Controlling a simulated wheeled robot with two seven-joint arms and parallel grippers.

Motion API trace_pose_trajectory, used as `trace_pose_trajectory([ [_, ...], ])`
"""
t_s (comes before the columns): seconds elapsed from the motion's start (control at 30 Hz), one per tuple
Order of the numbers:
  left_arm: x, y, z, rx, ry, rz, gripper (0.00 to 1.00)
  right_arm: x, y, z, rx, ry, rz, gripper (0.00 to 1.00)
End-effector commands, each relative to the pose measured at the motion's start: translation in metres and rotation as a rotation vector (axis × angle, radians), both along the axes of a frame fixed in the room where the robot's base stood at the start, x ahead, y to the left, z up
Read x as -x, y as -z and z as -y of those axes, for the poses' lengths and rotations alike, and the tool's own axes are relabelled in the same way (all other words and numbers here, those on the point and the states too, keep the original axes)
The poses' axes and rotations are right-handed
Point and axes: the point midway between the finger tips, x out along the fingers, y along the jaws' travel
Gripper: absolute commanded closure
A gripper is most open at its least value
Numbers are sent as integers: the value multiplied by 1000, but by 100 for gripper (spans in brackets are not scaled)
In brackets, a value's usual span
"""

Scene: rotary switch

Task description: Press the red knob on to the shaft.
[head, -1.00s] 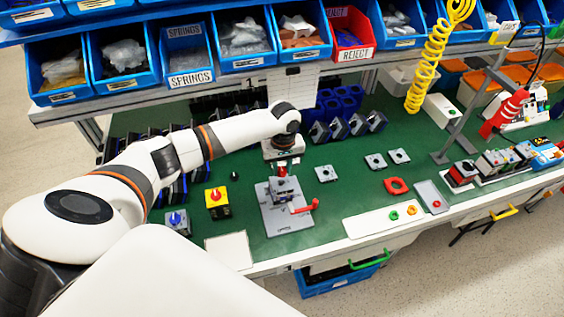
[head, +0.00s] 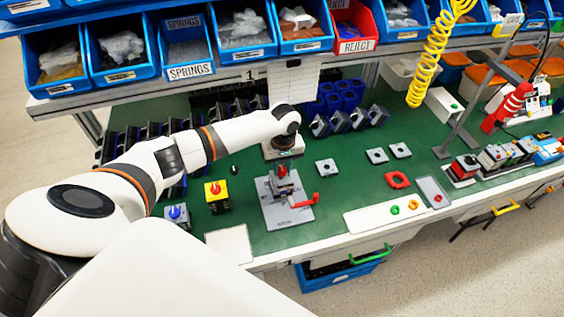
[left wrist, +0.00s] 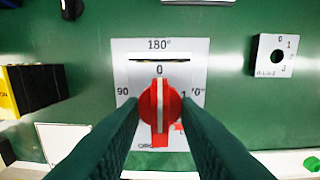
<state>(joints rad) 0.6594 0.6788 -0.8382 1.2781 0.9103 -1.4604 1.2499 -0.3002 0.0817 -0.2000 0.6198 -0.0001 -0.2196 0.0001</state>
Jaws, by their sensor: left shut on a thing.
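My left gripper (left wrist: 160,118) is shut on the red knob (left wrist: 160,105), which has a pale stripe across its face. In the left wrist view the knob sits over a light dial plate (left wrist: 188,52) marked 0, 90 and 180°, with its stripe in line with the 0. In the head view the left gripper (head: 283,163) points down over the grey fixture (head: 290,216), with the red knob (head: 282,172) at its tips. The shaft is hidden under the knob; I cannot tell how far the knob is on it. My right gripper is out of view.
A yellow box (head: 217,196) and a blue-knobbed box (head: 178,216) stand to the left. A white tray (head: 375,219) lies to the right.

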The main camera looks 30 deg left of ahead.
Motion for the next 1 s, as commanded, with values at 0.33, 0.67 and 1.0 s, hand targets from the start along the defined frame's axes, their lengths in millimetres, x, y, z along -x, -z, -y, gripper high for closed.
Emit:
trace_pose_trajectory([
  [0.33,0,9,0,0,-1,-1,92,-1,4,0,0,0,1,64],
  [0.67,0,18,0,0,-1,0,92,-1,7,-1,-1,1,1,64],
  [1.0,0,22,-1,-1,0,1,92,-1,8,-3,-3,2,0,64],
])
